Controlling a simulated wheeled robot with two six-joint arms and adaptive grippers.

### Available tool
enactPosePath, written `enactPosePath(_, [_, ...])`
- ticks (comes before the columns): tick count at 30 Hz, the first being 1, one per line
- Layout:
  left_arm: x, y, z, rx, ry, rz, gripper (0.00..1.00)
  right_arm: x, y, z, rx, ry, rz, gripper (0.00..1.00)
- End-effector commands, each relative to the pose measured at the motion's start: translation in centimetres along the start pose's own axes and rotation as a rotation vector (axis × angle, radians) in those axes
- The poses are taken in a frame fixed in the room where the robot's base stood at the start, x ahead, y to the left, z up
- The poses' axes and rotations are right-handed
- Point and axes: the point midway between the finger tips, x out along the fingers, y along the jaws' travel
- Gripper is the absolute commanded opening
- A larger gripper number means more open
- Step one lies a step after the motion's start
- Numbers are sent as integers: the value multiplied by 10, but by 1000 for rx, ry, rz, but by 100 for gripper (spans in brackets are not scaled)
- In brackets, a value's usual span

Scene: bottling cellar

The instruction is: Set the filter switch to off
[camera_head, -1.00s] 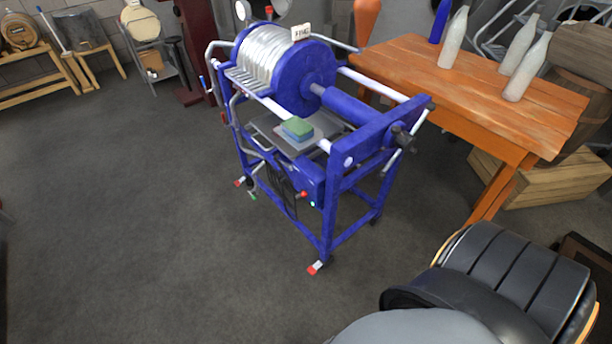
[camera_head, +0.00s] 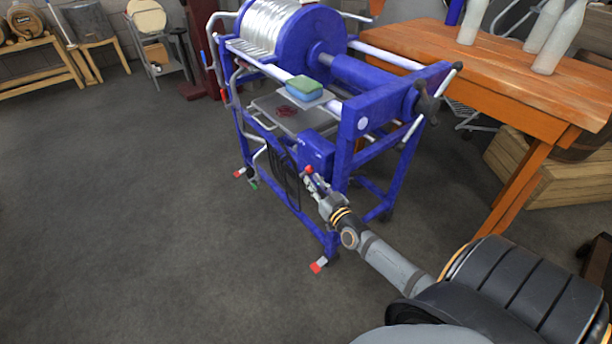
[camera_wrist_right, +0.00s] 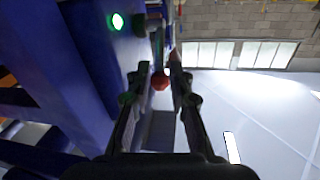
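The filter press (camera_head: 348,125) is a blue frame with a stack of pale plates. A blue switch box (camera_head: 316,150) sits on its near side. The switch's red knob (camera_head: 308,169) sticks out from the box. My right gripper (camera_head: 307,182) is at the knob, partly hiding the box's lower part. In the right wrist view the red knob (camera_wrist_right: 160,84) shows between the two open fingers (camera_wrist_right: 158,78), with gaps on both sides. A green lamp (camera_wrist_right: 117,21) glows on the blue box beside it. My left gripper is not in view.
A green and blue sponge (camera_head: 305,88) lies on the press. A wooden table (camera_head: 470,65) with bottles stands at the right, beside a wooden crate (camera_head: 545,180). The floor on the left is clear.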

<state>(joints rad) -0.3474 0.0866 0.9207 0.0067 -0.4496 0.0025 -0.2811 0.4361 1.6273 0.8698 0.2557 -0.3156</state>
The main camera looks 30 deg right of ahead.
Motion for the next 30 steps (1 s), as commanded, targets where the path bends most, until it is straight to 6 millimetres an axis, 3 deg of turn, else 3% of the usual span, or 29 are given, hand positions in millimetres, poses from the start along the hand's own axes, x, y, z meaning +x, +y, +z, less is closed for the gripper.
enactPosePath(3, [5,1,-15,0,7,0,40,26,0,4,1,3,0,20])
enactPosePath(9, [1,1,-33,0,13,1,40,52,0,3,1,0,0,20])
enactPosePath(19, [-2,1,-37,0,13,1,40,58,0,1,0,-2,0,20])
enactPosePath(24, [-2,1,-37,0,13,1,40,57,0,1,0,-2,0,0])
enactPosePath(30, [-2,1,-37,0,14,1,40,57,0,1,0,-3,0,0])
